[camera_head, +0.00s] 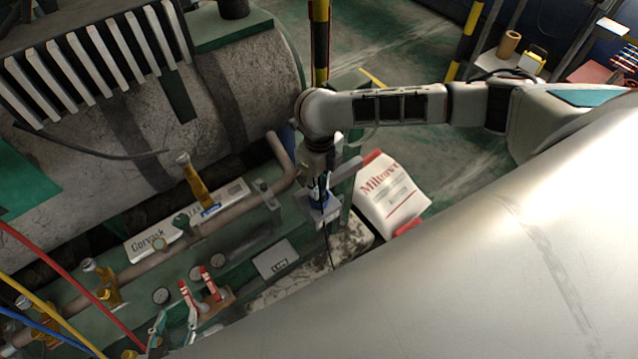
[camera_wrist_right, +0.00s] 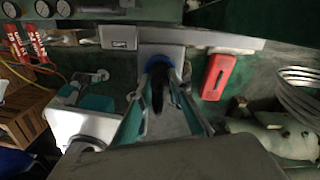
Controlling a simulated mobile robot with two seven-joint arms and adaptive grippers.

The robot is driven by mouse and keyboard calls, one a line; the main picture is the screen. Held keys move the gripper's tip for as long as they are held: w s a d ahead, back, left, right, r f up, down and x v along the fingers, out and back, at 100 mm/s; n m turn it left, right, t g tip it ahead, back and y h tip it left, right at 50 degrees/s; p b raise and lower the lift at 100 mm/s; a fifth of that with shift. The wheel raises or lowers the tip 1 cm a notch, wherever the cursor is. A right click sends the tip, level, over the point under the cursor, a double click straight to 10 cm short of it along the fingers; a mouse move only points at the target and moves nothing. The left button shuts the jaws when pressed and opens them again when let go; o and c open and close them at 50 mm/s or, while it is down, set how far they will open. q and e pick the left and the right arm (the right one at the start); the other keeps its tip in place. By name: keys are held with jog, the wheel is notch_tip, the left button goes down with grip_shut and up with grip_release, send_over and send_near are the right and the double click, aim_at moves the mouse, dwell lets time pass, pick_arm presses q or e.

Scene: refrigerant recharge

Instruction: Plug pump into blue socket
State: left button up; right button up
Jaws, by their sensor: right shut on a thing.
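My right gripper (camera_head: 319,190) is at the grey socket box near the middle of the head view. In the right wrist view, the right gripper (camera_wrist_right: 163,100) has its fingers closed around a dark plug (camera_wrist_right: 158,92). The blue socket (camera_wrist_right: 160,66) shows as a blue ring on the box, right at the plug's end. Whether the plug is inside the ring or just in front of it, I cannot tell. A thin black cable (camera_head: 329,250) hangs below the right gripper. My left gripper (camera_head: 173,325) is low at the left, its fingers apart, with nothing seen between them.
Red-handled tools (camera_head: 211,284) stand in a wooden block near the left gripper. A white-and-red bag (camera_head: 390,195) lies right of the socket box. A large tank (camera_head: 200,90) fills the upper left.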

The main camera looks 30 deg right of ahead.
jog(key=shift+f, duration=0.6)
jog(key=o, duration=1.1)
jog(key=shift+c, duration=0.2)
jog(key=shift+r, duration=0.1)
notch_tip(320, 180, up, 12)
